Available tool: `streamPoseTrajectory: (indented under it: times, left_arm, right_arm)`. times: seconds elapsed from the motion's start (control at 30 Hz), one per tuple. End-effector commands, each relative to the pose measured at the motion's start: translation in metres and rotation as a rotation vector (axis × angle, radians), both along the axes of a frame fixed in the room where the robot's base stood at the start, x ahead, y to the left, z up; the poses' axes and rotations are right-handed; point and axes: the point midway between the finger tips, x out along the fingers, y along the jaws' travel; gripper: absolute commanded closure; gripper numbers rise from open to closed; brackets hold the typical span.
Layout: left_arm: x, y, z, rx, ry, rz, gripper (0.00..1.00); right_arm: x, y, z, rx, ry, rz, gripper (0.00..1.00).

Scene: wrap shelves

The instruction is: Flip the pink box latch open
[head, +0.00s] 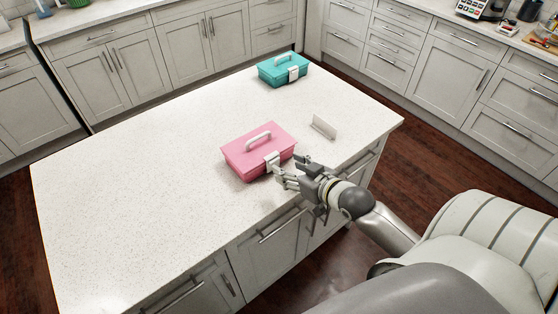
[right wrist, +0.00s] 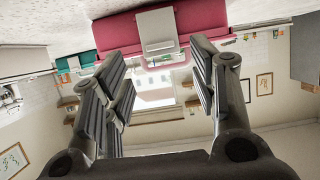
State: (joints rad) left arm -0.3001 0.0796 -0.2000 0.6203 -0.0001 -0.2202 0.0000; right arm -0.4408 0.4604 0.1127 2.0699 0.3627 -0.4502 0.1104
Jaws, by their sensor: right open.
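The pink box (head: 258,151) stands upright on the white island top, with a pale handle on its lid. Its white latch (head: 272,161) is on the front side facing my right gripper. My right gripper (head: 286,176) is open and empty, just in front of the latch. In the right wrist view, the pink box (right wrist: 115,34) appears upside down at the top. The latch (right wrist: 157,31) lies between the directions of the two spread fingers (right wrist: 158,85), beyond the tips. I cannot tell whether a fingertip touches it. My left gripper is not in view.
A teal box (head: 280,70) with a white latch stands at the far end of the island top (head: 130,180). A small pale upright plate (head: 324,127) is right of the pink box. The top left of the pink box is clear.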

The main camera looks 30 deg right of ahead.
Motion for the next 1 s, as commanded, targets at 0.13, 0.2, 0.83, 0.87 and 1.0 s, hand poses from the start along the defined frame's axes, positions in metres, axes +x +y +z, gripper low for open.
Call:
streamPoseTrajectory:
  times: [0.13,0.2,0.83,0.87,1.0]
  left_arm:
    - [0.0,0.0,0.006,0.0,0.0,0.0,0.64]
    - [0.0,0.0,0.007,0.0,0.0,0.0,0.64]
    - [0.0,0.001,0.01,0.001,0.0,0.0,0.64]
    - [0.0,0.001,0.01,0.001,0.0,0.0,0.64]
    - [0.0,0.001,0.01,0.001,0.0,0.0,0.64]
  right_arm:
    - [0.022,0.002,-0.007,0.002,-0.002,-0.001,0.46]
    - [0.031,0.002,-0.01,0.0,-0.002,0.0,0.46]
    - [0.051,0.004,-0.022,-0.001,0.0,0.0,0.5]
    - [0.051,0.004,-0.022,-0.001,0.0,0.0,0.54]
    - [0.051,0.004,-0.022,-0.001,0.0,0.0,0.72]
